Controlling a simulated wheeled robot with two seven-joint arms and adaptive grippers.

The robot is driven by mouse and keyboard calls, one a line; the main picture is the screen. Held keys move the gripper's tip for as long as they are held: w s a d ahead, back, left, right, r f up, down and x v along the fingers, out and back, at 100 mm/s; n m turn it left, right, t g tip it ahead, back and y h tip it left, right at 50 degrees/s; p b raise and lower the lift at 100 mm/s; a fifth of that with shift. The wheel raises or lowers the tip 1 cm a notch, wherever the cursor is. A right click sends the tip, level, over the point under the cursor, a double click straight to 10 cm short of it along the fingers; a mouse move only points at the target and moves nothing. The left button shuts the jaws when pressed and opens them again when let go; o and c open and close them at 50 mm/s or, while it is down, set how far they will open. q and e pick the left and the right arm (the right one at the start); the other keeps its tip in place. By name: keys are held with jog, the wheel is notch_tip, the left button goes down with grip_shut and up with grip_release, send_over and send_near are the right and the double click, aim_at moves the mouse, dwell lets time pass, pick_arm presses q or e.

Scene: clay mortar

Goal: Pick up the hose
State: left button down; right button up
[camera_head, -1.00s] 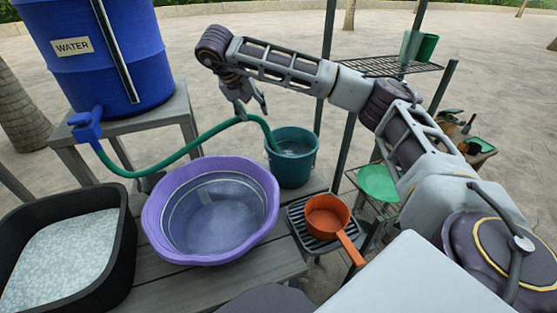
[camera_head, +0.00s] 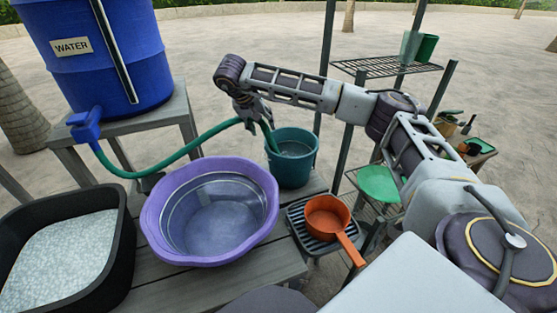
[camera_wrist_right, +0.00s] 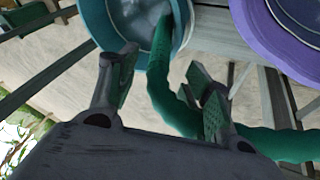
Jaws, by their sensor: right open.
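The green hose (camera_head: 190,149) runs from the spigot of the blue water barrel, sags, then arches up and drops into the teal bucket. My right gripper (camera_head: 257,122) is at the top of that arch, above the bucket. In the right wrist view the gripper (camera_wrist_right: 165,85) is open, with the hose (camera_wrist_right: 162,75) passing between its two fingers and crossing near the right finger. I cannot tell whether either finger touches it. The hose end is inside the bucket. My left gripper is not in view.
The blue barrel (camera_head: 95,50) stands on a grey stand at the left. The teal bucket (camera_head: 292,170) stands behind the purple basin (camera_head: 152,225) on the bench. An orange pan (camera_head: 326,215) sits on a rack at right, and a black tub (camera_head: 120,265) at lower left.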

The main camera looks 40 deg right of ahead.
aim_at(265, 128)
jog(key=shift+d+f, duration=0.1)
jog(key=shift+f, duration=0.1)
jog(key=shift+w+d+f, duration=0.1)
jog(key=shift+d+f, duration=0.15)
jog(key=shift+f, duration=0.05)
jog(key=shift+w+d+f, duration=0.1)
jog(key=shift+d+f, duration=0.1)
jog(key=shift+f, duration=0.15)
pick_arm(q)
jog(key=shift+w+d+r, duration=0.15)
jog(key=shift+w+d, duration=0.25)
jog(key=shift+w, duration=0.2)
pick_arm(e)
jog(key=shift+x, duration=1.8)
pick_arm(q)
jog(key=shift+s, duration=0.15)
pick_arm(e)
jog(key=shift+w, duration=0.1)
